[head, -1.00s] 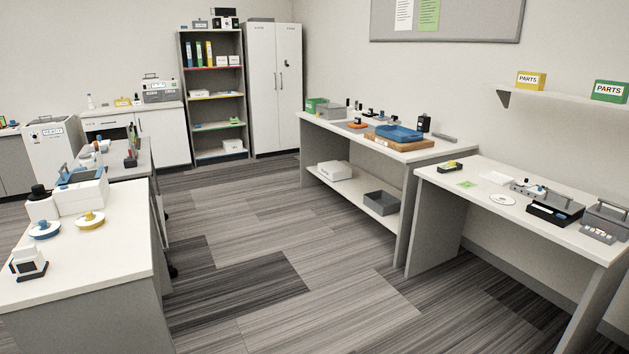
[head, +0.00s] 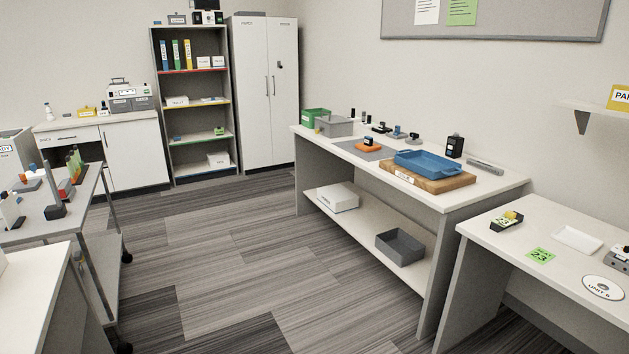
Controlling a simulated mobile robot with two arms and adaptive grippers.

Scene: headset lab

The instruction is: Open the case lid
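A grey and white case-like box with a top handle (head: 120,88) stands on the white counter (head: 85,122) at the back left. It is small in the view; its lid looks down, but I cannot tell for sure. I cannot tell whether it is the task's case. Neither of my grippers shows in the head view.
A workbench (head: 490,190) on the right holds a blue tray (head: 425,162) on a wooden board. A nearer table (head: 480,227) is at the lower right. A cart (head: 85,210) stands at the left. The striped floor (head: 230,240) between them is clear.

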